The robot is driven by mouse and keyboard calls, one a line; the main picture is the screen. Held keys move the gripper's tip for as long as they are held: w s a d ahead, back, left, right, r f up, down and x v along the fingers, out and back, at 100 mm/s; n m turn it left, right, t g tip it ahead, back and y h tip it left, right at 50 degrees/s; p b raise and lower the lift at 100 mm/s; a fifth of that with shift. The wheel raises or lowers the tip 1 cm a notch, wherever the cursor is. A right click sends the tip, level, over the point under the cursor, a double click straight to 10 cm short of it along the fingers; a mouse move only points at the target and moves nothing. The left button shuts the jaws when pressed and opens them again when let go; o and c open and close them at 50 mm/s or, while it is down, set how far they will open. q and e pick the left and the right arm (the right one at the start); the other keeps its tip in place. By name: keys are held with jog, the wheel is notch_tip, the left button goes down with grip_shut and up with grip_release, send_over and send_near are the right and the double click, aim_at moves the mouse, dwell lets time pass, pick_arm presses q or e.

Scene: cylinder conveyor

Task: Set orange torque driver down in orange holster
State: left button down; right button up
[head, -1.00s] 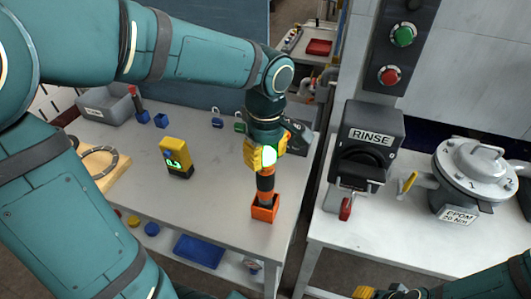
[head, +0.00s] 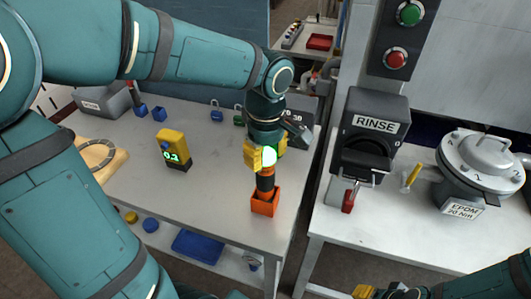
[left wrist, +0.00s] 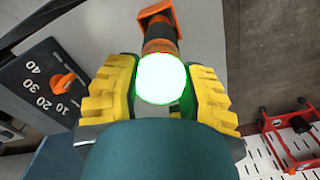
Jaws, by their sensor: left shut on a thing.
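My left gripper (head: 266,157) is shut on the orange torque driver (head: 265,185), which has dark bands and points down, about upright. A bright white-green glow shows between the yellow finger pads. The driver's lower end is at the mouth of the orange holster (head: 263,206), a small square box near the right edge of the bench, and seems to be inside it; how deep is hidden. In the left wrist view the driver (left wrist: 160,47) lies beyond the glow, partly hidden, with the holster (left wrist: 152,13) past it. My right gripper (head: 386,292) shows only partly at the bottom edge.
A yellow meter (head: 173,148) stands left of the holster. A black dial box (left wrist: 50,85) with an orange knob is close beside my left gripper. A blue tray (head: 198,247) sits on the lower shelf. The RINSE unit (head: 372,135) stands on the right bench, past a gap.

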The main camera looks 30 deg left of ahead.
pick_arm(q)
jog(key=shift+c, duration=2.4)
grip_release()
jog(key=shift+r, duration=0.1)
notch_tip(320, 180, up, 12)
jog(key=shift+s+d, duration=0.1)
